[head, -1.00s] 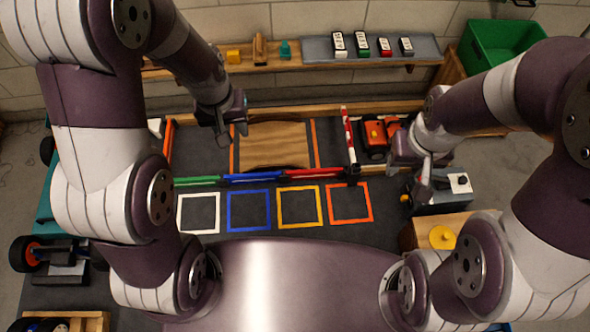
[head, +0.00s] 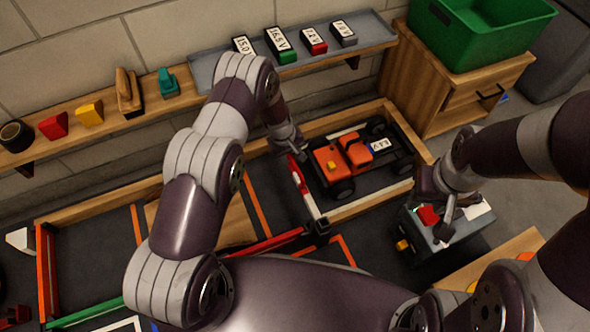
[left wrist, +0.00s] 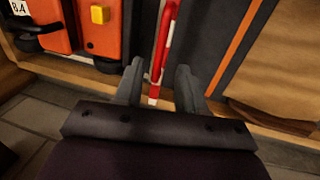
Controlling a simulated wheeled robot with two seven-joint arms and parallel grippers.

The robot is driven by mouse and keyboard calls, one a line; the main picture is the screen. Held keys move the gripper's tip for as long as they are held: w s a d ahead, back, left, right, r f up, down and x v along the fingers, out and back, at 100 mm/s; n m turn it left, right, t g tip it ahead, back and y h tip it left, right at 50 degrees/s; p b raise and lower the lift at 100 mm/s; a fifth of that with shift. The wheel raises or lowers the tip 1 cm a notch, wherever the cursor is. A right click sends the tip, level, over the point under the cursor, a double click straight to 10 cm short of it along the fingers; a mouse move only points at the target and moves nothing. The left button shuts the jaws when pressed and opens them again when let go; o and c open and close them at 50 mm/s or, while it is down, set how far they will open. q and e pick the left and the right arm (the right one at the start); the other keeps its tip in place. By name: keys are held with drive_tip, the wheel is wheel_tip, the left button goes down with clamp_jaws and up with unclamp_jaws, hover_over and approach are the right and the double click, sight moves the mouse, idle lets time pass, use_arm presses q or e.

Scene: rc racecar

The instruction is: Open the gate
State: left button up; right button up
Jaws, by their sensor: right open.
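The gate is a red-and-white striped bar (head: 304,190) in the head view, pivoting at a dark post (head: 317,228) at its near end. It also shows in the left wrist view (left wrist: 166,45). My left gripper (head: 292,145) is at the bar's far end, close to the wooden back wall. In the left wrist view my left fingers (left wrist: 160,85) are apart, with the bar's end in the gap between them; contact is not clear. My right gripper (head: 445,215) is open over a grey box on the right.
An orange RC car (head: 345,158) is in the bay right of the gate. The grey box (head: 432,245) has a red part (head: 428,215) on top. A wooden ramp (head: 235,222) lies left of the gate, partly behind my left arm. A shelf (head: 100,120) with small items runs behind.

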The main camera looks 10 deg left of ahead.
sight(296, 167)
use_arm(q)
drive_tip(key=f+b, duration=0.1)
drive_tip(key=f, duration=0.3)
drive_tip(key=d+f+b, duration=0.1)
drive_tip(key=f, duration=0.1)
drive_tip(key=shift+w+b, duration=0.35)
use_arm(e)
wheel_tip(296, 167, down, 4)
drive_tip(key=shift+r, duration=0.1)
use_arm(q)
clamp_jaws()
